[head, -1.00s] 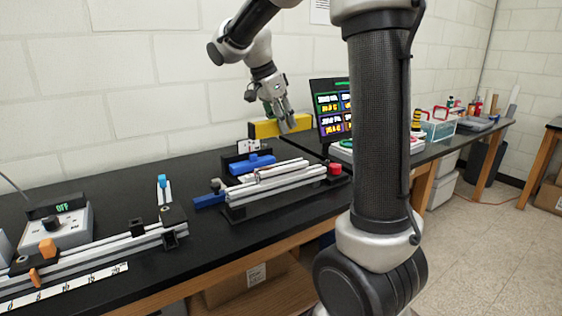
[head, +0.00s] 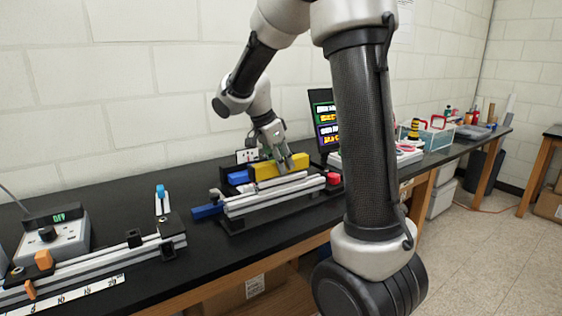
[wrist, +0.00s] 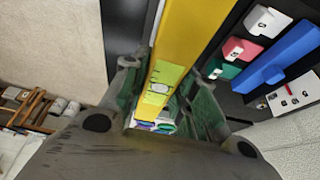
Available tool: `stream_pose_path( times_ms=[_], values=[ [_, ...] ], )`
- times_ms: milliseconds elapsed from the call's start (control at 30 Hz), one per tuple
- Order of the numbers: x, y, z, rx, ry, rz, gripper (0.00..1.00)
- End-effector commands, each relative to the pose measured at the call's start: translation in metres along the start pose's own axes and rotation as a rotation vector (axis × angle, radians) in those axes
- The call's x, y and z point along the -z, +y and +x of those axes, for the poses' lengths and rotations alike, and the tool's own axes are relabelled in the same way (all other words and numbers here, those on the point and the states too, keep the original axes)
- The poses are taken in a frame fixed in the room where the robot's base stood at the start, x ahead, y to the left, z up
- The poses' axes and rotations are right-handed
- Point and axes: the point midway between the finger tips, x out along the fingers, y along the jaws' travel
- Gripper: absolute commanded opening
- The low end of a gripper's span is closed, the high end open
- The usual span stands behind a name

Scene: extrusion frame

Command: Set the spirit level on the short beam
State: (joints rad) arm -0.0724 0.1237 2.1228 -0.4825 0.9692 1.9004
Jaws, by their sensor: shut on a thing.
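The yellow spirit level (head: 280,168) is gripped near its middle by my gripper (head: 279,163), which points down over the bench. In the wrist view the level (wrist: 187,30) runs up between the fingers, and its greenish vial window (wrist: 160,86) faces the camera. The short beam (head: 275,193) is a silver extrusion assembly on a black base. The level is just behind and above its upper rail, roughly in line with it. I cannot tell whether they touch.
A blue block (head: 238,178) and a white card (head: 246,156) are behind the beam. A red knob (head: 333,179) is at its right end. A dark screen (head: 325,120) stands close to the right. A longer rail (head: 100,259) and a grey control box (head: 52,243) are at left.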

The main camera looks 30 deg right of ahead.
Motion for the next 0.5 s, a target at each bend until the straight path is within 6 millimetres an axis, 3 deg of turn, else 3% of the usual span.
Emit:
stream_pose_path(
  times_ms=[167, 200, 300, 500],
  values=[
    [-0.0019, 0.0002, 0.0049, -0.001, 0.000, 0.000, 0.00],
    [-0.0022, 0.0002, 0.0056, -0.001, 0.000, 0.000, 0.30],
    [-0.0020, 0.0001, 0.0052, 0.000, 0.000, 0.000, 0.48],
    [-0.0020, 0.0000, 0.0052, 0.000, 0.000, 0.000, 0.50]
  ],
)
